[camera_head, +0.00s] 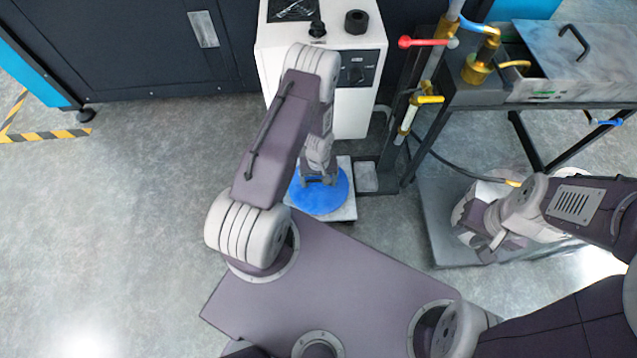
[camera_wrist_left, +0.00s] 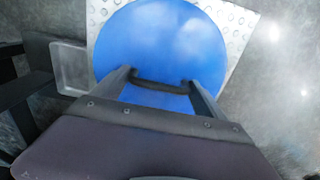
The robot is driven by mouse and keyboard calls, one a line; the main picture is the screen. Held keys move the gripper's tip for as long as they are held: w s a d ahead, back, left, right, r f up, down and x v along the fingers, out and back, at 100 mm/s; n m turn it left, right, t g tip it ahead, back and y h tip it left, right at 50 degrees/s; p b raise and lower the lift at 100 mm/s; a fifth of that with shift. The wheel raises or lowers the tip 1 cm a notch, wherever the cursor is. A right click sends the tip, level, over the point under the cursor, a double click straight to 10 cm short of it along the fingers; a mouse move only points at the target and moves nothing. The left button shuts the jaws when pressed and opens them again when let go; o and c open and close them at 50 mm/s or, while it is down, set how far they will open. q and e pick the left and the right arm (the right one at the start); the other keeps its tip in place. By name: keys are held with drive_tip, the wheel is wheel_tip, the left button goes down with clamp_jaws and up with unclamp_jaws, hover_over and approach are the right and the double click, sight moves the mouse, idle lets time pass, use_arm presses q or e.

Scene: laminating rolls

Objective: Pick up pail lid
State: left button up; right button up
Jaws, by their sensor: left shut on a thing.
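The pail lid (camera_head: 322,196) is a round blue disc in front of the white machine, in the middle of the head view. It fills the upper middle of the left wrist view (camera_wrist_left: 165,45) and has a dark bar handle (camera_wrist_left: 160,86). My left gripper (camera_head: 318,181) reaches down over the lid, and its two fingers (camera_wrist_left: 162,84) are shut on the handle. I cannot tell whether the lid is raised. My right gripper (camera_head: 487,228) is at the right, away from the lid, and its fingers are not clear.
A metal tread plate (camera_wrist_left: 103,14) lies beneath the lid. The white machine (camera_head: 350,100) stands behind it. A metal frame with coloured valves (camera_head: 430,99) and a grey tank (camera_head: 575,60) are at the right. The floor at the left (camera_head: 130,220) is clear.

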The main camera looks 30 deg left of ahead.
use_arm(q)
drive_tip(key=r+p, duration=0.6)
drive_tip(key=shift+w+d+p, duration=0.1)
drive_tip(key=shift+d+p, duration=0.15)
drive_tip(key=shift+p, duration=0.05)
drive_tip(key=shift+w+d+r+p, duration=0.25)
drive_tip(key=shift+d+r+p, duration=0.35)
drive_tip(key=shift+p, duration=0.65)
drive_tip(key=w+d+r+p, duration=0.3)
drive_tip(key=w+d+r, duration=0.1)
drive_tip(key=d, duration=0.5)
drive_tip(key=shift+p, duration=0.35)
